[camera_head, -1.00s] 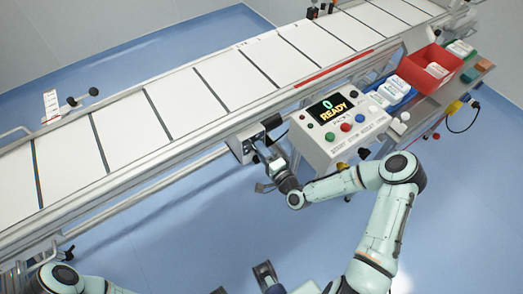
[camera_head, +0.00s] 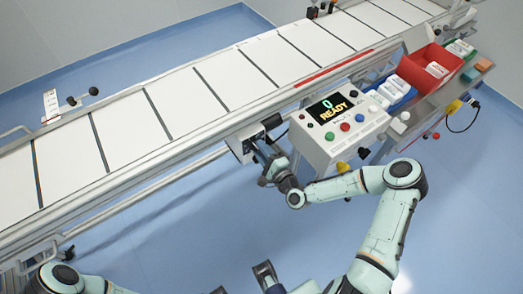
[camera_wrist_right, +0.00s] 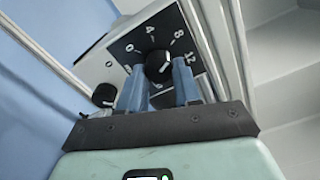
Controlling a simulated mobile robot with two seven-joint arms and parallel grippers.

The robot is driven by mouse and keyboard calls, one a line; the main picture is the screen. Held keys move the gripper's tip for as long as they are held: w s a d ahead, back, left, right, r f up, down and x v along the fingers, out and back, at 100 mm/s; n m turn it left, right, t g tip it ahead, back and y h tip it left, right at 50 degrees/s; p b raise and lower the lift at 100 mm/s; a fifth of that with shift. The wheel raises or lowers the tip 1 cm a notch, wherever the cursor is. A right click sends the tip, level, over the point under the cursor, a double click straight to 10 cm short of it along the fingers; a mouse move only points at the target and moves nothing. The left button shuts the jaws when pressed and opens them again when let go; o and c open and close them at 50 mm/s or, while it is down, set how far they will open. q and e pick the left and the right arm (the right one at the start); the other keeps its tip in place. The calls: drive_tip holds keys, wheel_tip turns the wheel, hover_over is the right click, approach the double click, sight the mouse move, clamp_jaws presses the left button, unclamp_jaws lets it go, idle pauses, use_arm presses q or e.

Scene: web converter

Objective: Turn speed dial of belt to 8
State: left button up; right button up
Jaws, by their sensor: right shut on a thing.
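The belt's speed dial (camera_wrist_right: 158,65) is a round black knob on a dark scale plate (camera_wrist_right: 128,48) with white numbers including 0, 4, 8 and 12. My right gripper (camera_wrist_right: 158,84) has its blue fingers on either side of the knob and is shut on it. The knob's pointer setting is too small to read surely. In the head view, my right gripper (camera_head: 261,150) is at the small control box (camera_head: 244,143) on the conveyor's front side; it hides the dial there. My left gripper (camera_head: 242,280) shows partly at the bottom edge, its fingers apart and empty.
A white control panel (camera_head: 315,146) right of the box displays 0 and READY. A second black knob (camera_wrist_right: 105,95) sits beside the dial. The conveyor (camera_head: 200,90) runs behind. A red bin (camera_head: 430,69) and blue bin (camera_head: 396,92) stand at the right. Open floor lies in front.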

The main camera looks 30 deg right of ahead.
drive_tip(key=o, duration=1.1)
drive_tip(key=shift+c, duration=0.2)
drive_tip(key=shift+s, duration=0.1)
drive_tip(key=s+d, duration=0.1)
drive_tip(key=s, duration=1.2)
drive_tip(key=shift+s, duration=0.1)
